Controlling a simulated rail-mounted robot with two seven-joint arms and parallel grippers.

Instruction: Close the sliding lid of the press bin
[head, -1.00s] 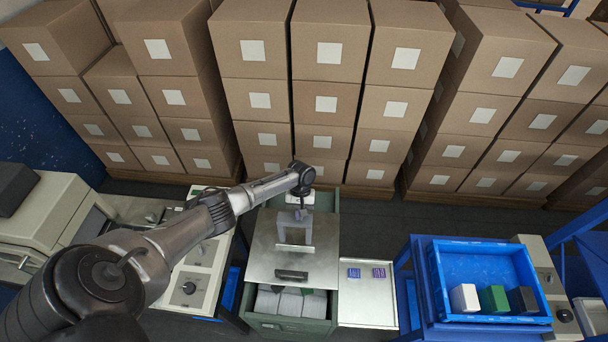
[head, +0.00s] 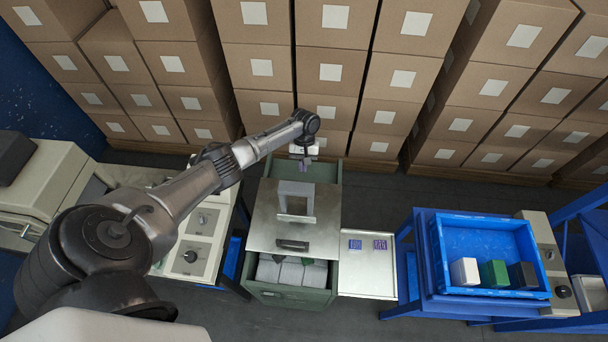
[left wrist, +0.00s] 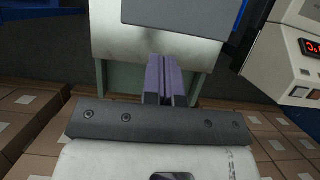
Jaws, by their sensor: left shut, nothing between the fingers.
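The press bin (head: 287,295) is a green box in the middle of the head view. Its metal sliding lid (head: 265,215) covers the middle part. The bin is open at the front, where white packs (head: 290,271) show, and a strip is open at the back. The lid carries a raised grey arch (head: 296,190) and a dark front handle (head: 292,245). My left gripper (head: 304,164) is over the bin's back end, behind the arch and apart from it. Its purple fingers (left wrist: 160,80) are shut and empty in the left wrist view. My right gripper is not in view.
A pale side tray (head: 368,275) with two small purple items adjoins the bin's right. A blue crate (head: 480,240) with white, green and black blocks stands farther right. A control panel (head: 195,240) is left of the bin. Stacked cartons (head: 330,50) line the back.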

